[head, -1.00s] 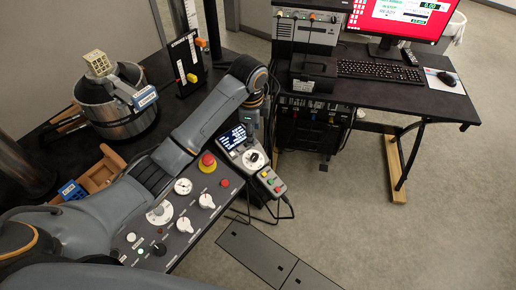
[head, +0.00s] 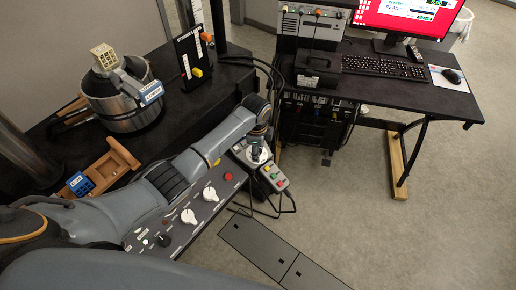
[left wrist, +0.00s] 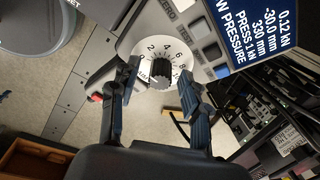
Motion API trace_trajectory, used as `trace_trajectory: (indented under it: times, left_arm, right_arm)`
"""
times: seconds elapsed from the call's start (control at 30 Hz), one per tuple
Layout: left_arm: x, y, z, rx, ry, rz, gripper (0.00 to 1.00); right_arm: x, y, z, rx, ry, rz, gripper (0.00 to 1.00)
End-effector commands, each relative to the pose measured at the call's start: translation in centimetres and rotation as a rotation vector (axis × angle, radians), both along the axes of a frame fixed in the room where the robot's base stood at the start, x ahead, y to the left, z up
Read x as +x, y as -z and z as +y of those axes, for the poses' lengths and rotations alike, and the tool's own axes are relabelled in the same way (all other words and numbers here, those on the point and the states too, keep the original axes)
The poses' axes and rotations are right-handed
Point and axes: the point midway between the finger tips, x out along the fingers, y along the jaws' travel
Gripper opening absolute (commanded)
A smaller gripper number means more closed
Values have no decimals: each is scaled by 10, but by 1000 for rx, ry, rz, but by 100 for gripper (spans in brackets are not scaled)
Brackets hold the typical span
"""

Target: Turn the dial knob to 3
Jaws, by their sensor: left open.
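The dial knob (left wrist: 160,70) is a black ribbed knob on a round white dial with numerals; 2, 4, 6 and 8 can be read. Its setting is unclear to me. My left gripper (left wrist: 160,74) is open, with one finger on each side of the knob; I cannot tell whether they touch it. In the head view my left gripper (head: 257,143) is above the white dial (head: 263,157) on a small control box and hides most of it. My right gripper is not in view.
A blue display (left wrist: 262,32) sits beside the dial. A grey panel with white knobs (head: 188,216) and a red button (head: 228,176) lies under my left arm. A metal pot (head: 122,108) stands behind. A desk with a keyboard (head: 382,66) is at right.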

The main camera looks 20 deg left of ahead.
Motion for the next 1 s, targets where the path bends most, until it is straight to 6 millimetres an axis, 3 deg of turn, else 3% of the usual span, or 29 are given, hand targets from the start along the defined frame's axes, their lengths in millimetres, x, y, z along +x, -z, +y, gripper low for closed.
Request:
trace_trajectory:
  times: [0.27,0.4,0.5,1.0]
  left_arm:
    - [0,1,0,0,0,-1,45]
    - [0,1,0,0,0,-1,16]
    - [0,1,0,0,0,-1,0]
    - [2,0,1,12,118,29,0]
  right_arm:
    - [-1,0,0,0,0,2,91]
    - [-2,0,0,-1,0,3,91]
    - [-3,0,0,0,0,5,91]
    - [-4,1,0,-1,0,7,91]
